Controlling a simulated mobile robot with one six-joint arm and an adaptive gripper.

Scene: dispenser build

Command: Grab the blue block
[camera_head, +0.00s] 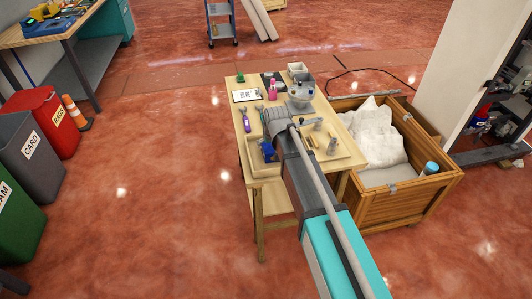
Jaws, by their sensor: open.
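A small blue thing that looks like the blue block (267,150) is at the left end of the wooden tray (343,160) on the front part of the table. My arm reaches in from the lower right, over the tray. My gripper (265,132) is at its far end, open, just beyond the blue thing in the picture. The fingertips are small and partly hidden by the arm, so I cannot tell whether they touch the block.
The wooden table (245,158) also bears a clipboard (246,96), a purple tool (247,120), a pink bottle (272,92), a green block (240,78) and a grey machine (300,94). A wooden crate (405,205) stands close on the right.

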